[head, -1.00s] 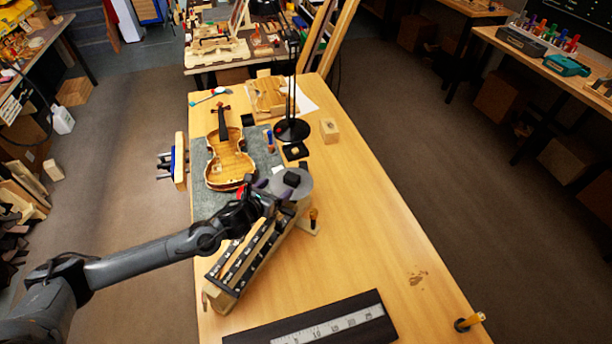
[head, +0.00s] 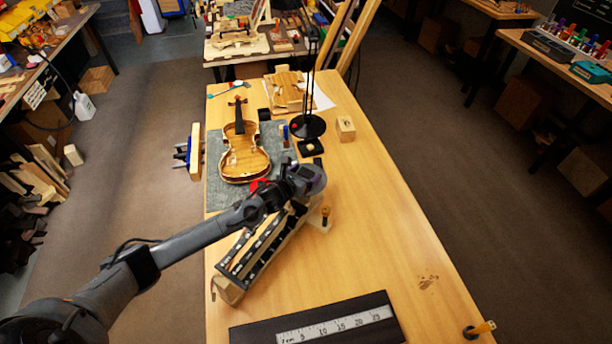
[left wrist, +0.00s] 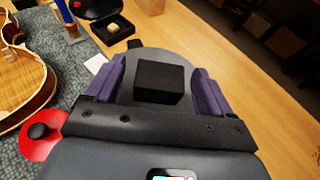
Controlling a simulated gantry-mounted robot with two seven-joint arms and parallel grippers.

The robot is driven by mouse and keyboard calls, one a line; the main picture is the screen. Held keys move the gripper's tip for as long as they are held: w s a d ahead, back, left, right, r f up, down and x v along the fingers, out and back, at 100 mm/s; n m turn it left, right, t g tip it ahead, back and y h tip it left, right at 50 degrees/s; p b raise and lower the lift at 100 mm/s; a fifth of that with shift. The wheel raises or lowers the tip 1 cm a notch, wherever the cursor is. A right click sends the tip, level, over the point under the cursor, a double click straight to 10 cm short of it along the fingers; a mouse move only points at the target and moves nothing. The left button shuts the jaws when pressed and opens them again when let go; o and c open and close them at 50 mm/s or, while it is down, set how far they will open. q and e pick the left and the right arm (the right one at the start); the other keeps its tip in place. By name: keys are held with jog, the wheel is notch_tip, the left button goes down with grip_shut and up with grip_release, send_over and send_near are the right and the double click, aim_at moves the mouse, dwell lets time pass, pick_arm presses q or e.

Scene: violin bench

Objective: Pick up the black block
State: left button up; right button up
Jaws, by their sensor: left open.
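The black block (left wrist: 160,82) sits on a round grey disc (left wrist: 150,56) in the left wrist view. My left gripper (left wrist: 160,72) is open, with one purple finger on each side of the block. Gaps show between the block and both fingers; I see no contact. In the head view my left gripper (head: 312,177) is over the spot of the disc and hides the block. My right gripper is in neither view.
A violin body (head: 243,158) lies on a grey mat (head: 216,150) to the left. A slotted wooden rack (head: 258,245) stands under my forearm. A black lamp base (head: 308,126) and a wooden block (head: 346,128) are behind. The bench's right side is mostly clear.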

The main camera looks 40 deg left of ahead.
pick_arm(q)
jog(key=shift+w+f, duration=0.1)
jog(key=shift+w, duration=0.1)
jog(key=shift+c, duration=0.2)
jog(key=c, duration=1)
jog(key=shift+c, duration=0.2)
